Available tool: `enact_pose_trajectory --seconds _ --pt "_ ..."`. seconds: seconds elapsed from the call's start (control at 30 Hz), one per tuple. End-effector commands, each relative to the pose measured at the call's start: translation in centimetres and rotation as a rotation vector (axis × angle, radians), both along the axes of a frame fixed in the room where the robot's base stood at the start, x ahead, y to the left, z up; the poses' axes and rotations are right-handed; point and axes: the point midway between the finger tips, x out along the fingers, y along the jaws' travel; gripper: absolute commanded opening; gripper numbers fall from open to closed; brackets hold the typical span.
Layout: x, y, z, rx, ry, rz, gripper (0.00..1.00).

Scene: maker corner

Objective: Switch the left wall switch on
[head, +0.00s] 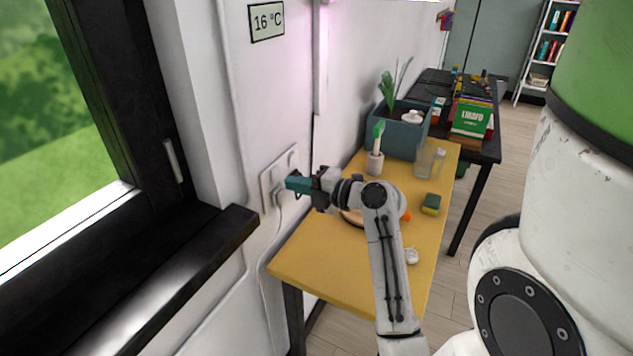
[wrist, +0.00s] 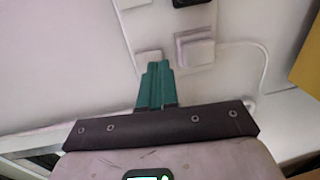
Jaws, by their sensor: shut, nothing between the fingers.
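A white wall plate (head: 267,190) with several square fittings is on the white wall beside the window; it also shows in the wrist view (wrist: 170,25). My gripper (head: 288,184) has teal fingers shut with nothing between them, and they point at the plate. In the wrist view, the fingertips (wrist: 157,66) are right at a white square fitting (wrist: 147,56) and cover part of it. A raised white square (wrist: 195,49) with a cable is just right of them. I cannot tell whether the fingertips touch the plate, or which way the left switch is set.
A yellow table (head: 325,262) stands below my arm, with a sponge (head: 431,204), a brush in a cup (head: 375,163) and a blue-grey planter box (head: 402,137) on it. The dark window sill (head: 190,265) juts out at left.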

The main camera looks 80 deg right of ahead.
Motion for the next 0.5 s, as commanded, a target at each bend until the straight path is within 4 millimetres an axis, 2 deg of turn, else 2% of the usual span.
enact_pose_trajectory --seconds 0.2,0.5 --pt "2.0 -0.5 -0.1 -0.001 0.001 0.000 0.00" --pt "2.4 -0.6 -0.3 -0.001 0.000 0.000 0.00"
